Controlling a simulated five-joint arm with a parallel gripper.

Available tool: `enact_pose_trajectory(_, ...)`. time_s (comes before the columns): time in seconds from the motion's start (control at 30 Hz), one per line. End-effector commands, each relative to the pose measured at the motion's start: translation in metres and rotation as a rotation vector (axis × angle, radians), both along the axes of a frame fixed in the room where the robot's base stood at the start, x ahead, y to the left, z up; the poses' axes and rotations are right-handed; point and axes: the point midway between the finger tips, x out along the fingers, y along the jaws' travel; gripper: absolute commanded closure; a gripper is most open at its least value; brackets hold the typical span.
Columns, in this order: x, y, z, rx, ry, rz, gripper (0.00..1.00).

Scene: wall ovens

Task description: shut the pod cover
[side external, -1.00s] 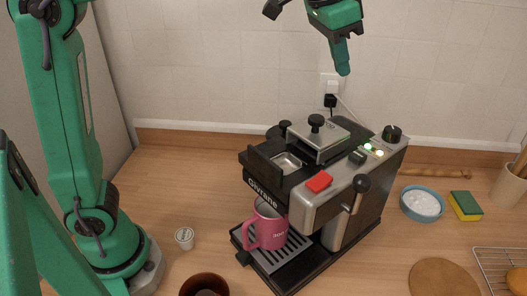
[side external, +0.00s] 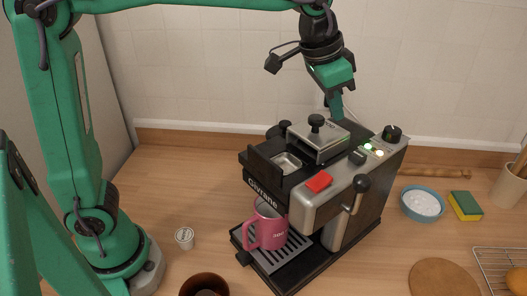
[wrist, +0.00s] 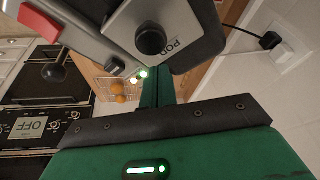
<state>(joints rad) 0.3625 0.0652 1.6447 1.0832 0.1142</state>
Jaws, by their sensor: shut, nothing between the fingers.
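The pod cover (side external: 311,143) is a steel plate with a black knob, on top of the coffee machine (side external: 352,195). It sits at the back of the top, and the metal pod well (side external: 287,163) in front of it is uncovered. In the wrist view the cover (wrist: 184,22) shows its knob and the word POD. My gripper (side external: 336,106) points down, shut and empty, just behind and above the cover's back edge. In the wrist view its fingers (wrist: 159,86) are beside the cover; whether they touch it I cannot tell.
A pink mug (side external: 265,228) stands on the drip tray. A red switch (side external: 319,181) and a lever (side external: 355,193) are on the machine's front and side. A pod (side external: 184,237) lies on the counter at left. A plug (wrist: 270,40) and the wall are close behind.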

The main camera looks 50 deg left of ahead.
Motion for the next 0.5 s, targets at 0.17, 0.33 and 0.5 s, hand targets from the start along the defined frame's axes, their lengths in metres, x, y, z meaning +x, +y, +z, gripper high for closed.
enact_pose_trajectory(0.17,-0.0083,0.0045,-0.0014,0.001,0.0,0.0,1.0)
enact_pose_trajectory(0.33,-0.0105,0.0057,-0.0022,0.001,0.0,0.0,1.0)
enact_pose_trajectory(0.5,-0.0106,0.0057,-0.0021,0.001,0.0,0.0,1.0)
